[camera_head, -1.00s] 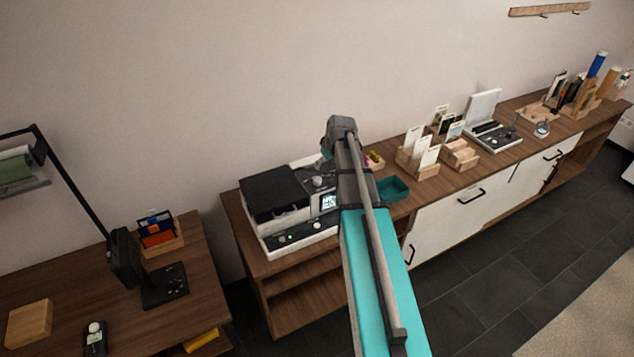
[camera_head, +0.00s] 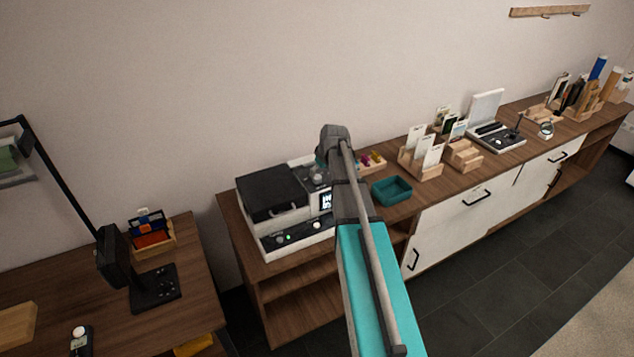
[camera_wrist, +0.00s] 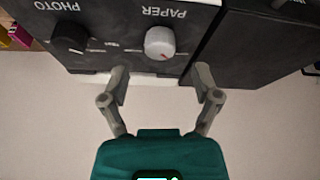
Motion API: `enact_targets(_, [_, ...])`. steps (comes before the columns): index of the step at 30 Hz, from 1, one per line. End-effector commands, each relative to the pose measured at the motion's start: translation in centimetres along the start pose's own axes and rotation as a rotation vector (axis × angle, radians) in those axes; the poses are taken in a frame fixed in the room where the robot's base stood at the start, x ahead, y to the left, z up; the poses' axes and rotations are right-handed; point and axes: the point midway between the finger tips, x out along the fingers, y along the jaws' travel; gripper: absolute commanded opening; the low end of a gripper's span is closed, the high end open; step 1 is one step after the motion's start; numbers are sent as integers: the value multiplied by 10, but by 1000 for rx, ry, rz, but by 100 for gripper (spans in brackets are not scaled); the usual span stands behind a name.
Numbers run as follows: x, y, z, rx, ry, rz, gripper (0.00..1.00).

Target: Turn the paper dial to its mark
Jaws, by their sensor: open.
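The paper dial (camera_wrist: 160,43) is a round white knob with a small red pointer line, under the label PAPER on a dark panel in the wrist view. That view is upside down, and the red line points toward its bottom edge. A black PHOTO dial (camera_wrist: 70,39) sits to the left. My gripper (camera_wrist: 161,80) is open and empty. Its two fingers are spread on either side of the dial's line, with the tips short of the knob and not touching it. In the head view the dial's machine (camera_head: 285,215) stands on the wooden counter, and my arm hides part of it.
A black lid (camera_wrist: 262,42) borders the panel on the right in the wrist view. A teal tray (camera_head: 391,190) sits right of the machine. Card holders (camera_head: 422,155) stand farther right. A black lamp (camera_head: 115,255) stands on the left table.

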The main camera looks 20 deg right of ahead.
Motion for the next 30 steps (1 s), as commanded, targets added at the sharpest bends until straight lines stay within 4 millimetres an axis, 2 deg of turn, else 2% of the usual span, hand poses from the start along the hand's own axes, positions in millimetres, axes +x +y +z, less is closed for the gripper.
enact_targets(3, [14, 0, 1, 0, 0, 0, 80])
enact_targets(12, [34, 0, 0, -1, 0, 0, 80])
enact_targets(30, [40, -1, 0, -1, 0, 0, 78])
